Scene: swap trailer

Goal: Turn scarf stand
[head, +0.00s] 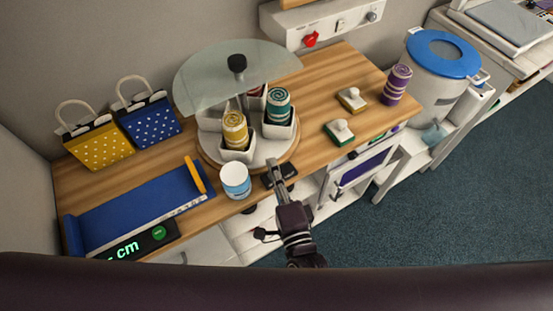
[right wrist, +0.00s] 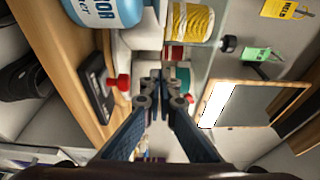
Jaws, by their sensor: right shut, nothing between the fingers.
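The scarf stand is a round wooden turntable (head: 208,152) with white pots, under a clear, curved glass top (head: 200,82) with a black knob (head: 237,63). Its pots hold a yellow rolled scarf (head: 235,128), a teal one (head: 277,103) and a partly hidden red one (head: 257,92). The yellow roll also shows in the right wrist view (right wrist: 190,22). My right gripper (head: 273,170) is shut and empty at the front right edge of the stand; its closed fingertips show in the right wrist view (right wrist: 160,84). I cannot tell whether it touches the stand. My left gripper is out of view.
A blue and white tub (head: 235,182) stands left of my right gripper. A black flat device (head: 287,169) lies beside the fingers. Two dotted bags (head: 149,119), a blue measuring board (head: 135,205) and a purple roll (head: 397,84) are on the wooden counter, which has bare room right of the stand.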

